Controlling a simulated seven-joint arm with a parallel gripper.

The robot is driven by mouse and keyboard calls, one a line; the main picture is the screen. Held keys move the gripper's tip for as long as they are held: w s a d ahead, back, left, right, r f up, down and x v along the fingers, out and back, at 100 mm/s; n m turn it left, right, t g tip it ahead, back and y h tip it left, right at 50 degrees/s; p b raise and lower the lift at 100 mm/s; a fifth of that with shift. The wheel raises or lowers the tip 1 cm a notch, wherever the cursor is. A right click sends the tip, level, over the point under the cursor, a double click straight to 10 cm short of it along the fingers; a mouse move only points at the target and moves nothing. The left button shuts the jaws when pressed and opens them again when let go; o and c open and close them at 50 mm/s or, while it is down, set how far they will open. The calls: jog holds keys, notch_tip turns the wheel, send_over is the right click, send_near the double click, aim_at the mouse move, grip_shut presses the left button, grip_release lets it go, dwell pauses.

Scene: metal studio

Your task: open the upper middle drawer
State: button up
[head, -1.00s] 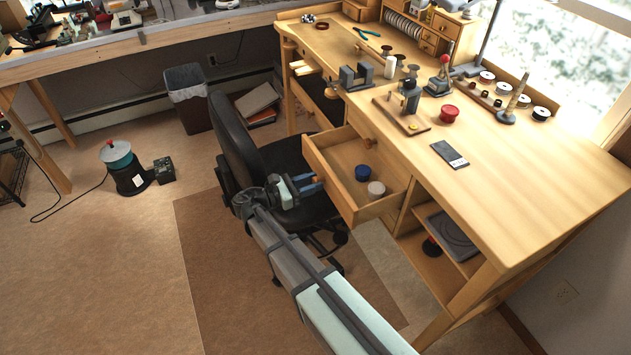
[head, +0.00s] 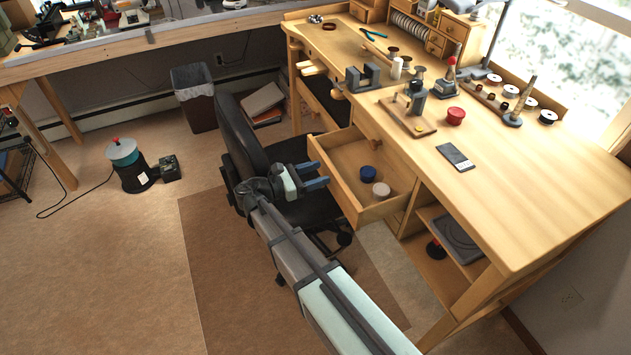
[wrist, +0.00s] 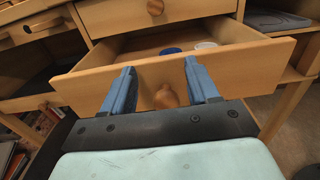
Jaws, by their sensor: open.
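A wooden drawer (head: 336,180) in the middle of the desk stands pulled out, with a blue pot (head: 368,173) and a white pot (head: 381,189) inside. Its front (wrist: 235,70) spans the wrist view. Its round knob (wrist: 166,97) shows between my spread blue fingers there. My gripper (head: 324,174) is open and holds nothing, in front of the drawer front; it also shows in the wrist view (wrist: 160,66). Directly above the open drawer is a closed front with a round knob (wrist: 155,8), seen in the head view too (head: 374,144).
A black office chair (head: 245,145) stands left of and under my gripper. The desk top (head: 520,185) carries tools, spools and a red pot (head: 455,116). Open shelves (head: 445,240) are right of the drawer. Bare floor (head: 110,260) lies to the left.

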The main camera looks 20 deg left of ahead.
notch_tip(320, 180, up, 6)
dwell(0.4)
jog(key=shift+o, duration=0.2)
jog(key=shift+r, duration=0.15)
notch_tip(320, 180, up, 4)
jog(key=r, duration=0.1)
jog(key=s+a+m+t+y, duration=0.2)
jog(key=s+a+m+y, duration=0.1)
jog(key=s+m, duration=0.4)
jog(key=s+a+m+t+y, duration=0.2)
jog(key=s+m+y, duration=0.1)
jog(key=s+m, duration=0.4)
notch_tip(320, 180, down, 16)
jog(key=x, duration=1.4)
jog(key=shift+n, duration=0.3)
jog(key=shift+r, duration=0.1)
grip_shut()
